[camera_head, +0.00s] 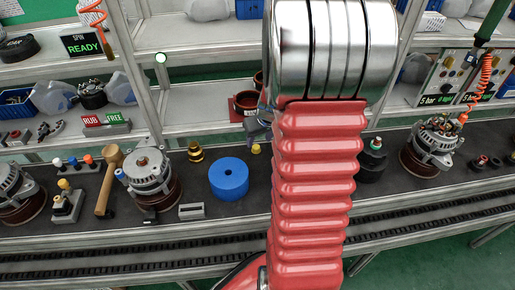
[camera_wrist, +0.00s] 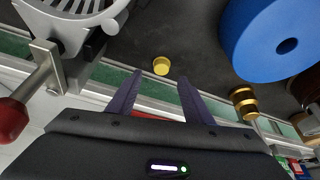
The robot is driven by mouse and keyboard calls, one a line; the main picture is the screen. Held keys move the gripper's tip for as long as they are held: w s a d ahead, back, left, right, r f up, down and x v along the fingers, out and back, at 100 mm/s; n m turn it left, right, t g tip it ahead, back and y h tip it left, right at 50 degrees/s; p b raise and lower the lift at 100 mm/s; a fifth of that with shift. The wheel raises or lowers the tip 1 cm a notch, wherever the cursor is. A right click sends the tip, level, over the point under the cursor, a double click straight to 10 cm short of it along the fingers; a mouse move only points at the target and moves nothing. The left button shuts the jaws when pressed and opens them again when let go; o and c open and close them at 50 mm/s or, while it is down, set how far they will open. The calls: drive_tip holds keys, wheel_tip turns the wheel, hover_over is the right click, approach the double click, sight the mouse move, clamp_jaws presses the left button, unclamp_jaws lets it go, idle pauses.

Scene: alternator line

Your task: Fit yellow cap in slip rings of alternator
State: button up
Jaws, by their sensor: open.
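The small yellow cap (camera_wrist: 161,66) lies on the dark bench mat in the wrist view. It shows just past and between the fingertips of my gripper (camera_wrist: 160,76), apart from both fingers. My gripper is open and empty. In the head view a small yellow piece (camera_head: 256,149), likely the same cap, lies right of the blue cylinder. A gold ringed part (camera_head: 195,151) stands behind that cylinder; a similar gold part (camera_wrist: 243,103) shows in the wrist view. An alternator (camera_head: 148,170) stands at the left on a brown round base. My arm hides my gripper in the head view.
The blue cylinder (camera_head: 229,178) lies near the cap and also fills the upper right of the wrist view (camera_wrist: 280,40). A silver housing (camera_wrist: 75,18) is close at the upper left.

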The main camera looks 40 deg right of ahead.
sight(256, 147)
drive_tip(key=shift+f, duration=0.1)
drive_tip(key=shift+x, duration=2.5)
drive_tip(key=shift+a, duration=0.1)
drive_tip(key=c, duration=1.1)
